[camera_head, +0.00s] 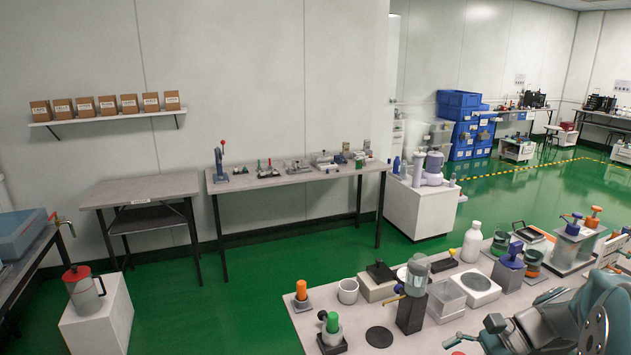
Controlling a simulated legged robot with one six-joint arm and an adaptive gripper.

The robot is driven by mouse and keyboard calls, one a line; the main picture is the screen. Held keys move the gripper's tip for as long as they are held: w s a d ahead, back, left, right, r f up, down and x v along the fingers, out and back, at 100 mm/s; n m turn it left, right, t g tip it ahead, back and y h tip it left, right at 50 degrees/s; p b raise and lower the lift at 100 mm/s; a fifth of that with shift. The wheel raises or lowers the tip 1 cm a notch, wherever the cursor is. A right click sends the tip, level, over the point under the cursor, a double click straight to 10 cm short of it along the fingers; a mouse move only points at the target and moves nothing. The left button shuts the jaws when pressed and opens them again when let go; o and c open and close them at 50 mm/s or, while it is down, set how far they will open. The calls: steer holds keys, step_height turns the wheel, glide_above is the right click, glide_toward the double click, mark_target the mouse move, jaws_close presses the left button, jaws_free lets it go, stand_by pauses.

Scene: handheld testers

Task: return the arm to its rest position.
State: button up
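My arm (602,318) shows at the lower right corner in grey and teal, folded close to the camera and partly cut off by the frame edge. What seems to be my gripper (482,337) is at the bottom edge, in front of the near bench (411,343). Its fingertips are not clear, so I cannot tell whether it is open or shut. I see nothing clearly held in it.
The near bench bears a water-bottle tester (417,275), a white bottle (472,242), a clear box (446,298) and an orange-topped tester (301,295). A long table (290,178) and an emptier table (140,189) stand by the wall. Green floor (230,310) is open between.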

steer(key=s+a+r+n+t+h, duration=0.2)
steer(key=s+a+r+n+h, duration=0.1)
steer(key=s+a+n+h, duration=0.2)
steer(key=s+a+r+n+t+h, duration=0.3)
steer(key=s+a+r+n+h, duration=0.1)
steer(key=s+n, duration=0.5)
steer(key=shift+a+r+n+h, duration=0.2)
steer(key=shift+a+n+h, duration=0.2)
steer(key=shift+a+h, duration=0.6)
